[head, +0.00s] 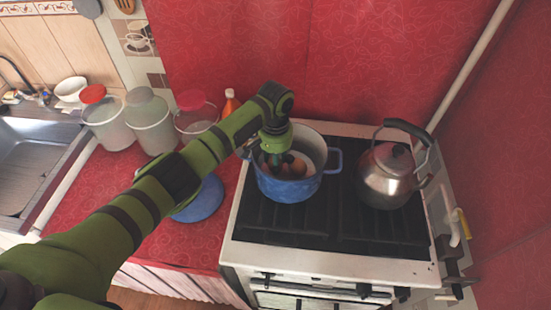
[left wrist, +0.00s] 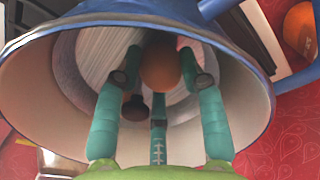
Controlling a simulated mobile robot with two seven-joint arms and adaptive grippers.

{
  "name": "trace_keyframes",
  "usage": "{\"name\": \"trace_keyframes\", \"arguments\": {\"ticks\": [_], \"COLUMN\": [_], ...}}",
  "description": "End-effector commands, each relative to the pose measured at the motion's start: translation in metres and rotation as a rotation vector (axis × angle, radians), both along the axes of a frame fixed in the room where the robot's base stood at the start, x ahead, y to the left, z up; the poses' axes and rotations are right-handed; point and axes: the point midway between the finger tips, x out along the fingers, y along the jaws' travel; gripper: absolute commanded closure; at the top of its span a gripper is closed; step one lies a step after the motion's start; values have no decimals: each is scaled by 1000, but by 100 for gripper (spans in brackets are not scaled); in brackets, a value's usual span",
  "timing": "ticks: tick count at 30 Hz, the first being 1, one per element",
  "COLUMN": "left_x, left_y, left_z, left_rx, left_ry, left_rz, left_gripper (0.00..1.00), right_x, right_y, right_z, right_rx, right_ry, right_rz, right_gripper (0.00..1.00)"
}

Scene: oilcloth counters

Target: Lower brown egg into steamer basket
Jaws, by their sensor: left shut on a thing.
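The brown egg (left wrist: 160,66) is held between the fingertips of my left gripper (left wrist: 160,75). The gripper points down inside a blue enamel pot (head: 288,188) on the stove. The brown egg also shows low inside the pot in the head view (head: 298,167). A grey metal surface (left wrist: 92,50), which looks like the steamer basket, lies in the pot beyond the fingers. A dark knob-like thing (left wrist: 133,108) shows beside the egg. I cannot tell whether the egg touches the basket. My right gripper is not in view.
A steel kettle (head: 386,178) stands right of the pot on the stove (head: 335,222). A blue lid (head: 205,200) lies on the red counter to the left. Several jars (head: 150,122) and an orange bottle (head: 230,102) stand behind. The stove's front is clear.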

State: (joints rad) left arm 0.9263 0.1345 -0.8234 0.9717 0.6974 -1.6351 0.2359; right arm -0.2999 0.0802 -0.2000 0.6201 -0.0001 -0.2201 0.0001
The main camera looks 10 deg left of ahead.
Motion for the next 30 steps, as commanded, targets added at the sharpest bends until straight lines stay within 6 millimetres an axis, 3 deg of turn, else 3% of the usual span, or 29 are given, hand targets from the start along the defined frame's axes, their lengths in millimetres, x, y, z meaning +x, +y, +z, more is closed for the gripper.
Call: {"name": "trace_keyframes", "arguments": {"ticks": [5, 8, 20, 23, 30], "left_x": [0, 0, 0, 1, 1], "left_y": [0, 0, 0, -1, -1], "left_z": [0, 0, 4, 15, 65], "left_rx": [0, 0, 0, -2, -3], "left_ry": [0, 0, -1, -3, -4], "left_rz": [0, 0, 0, -2, -1], "left_gripper": [71, 32, 32, 32, 32], "right_x": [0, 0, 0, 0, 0], "right_y": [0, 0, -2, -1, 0], "right_z": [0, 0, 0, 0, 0], "right_rx": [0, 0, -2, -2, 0], "right_ry": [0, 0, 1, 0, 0], "right_rz": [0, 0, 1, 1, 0], "right_gripper": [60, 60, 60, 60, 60]}}
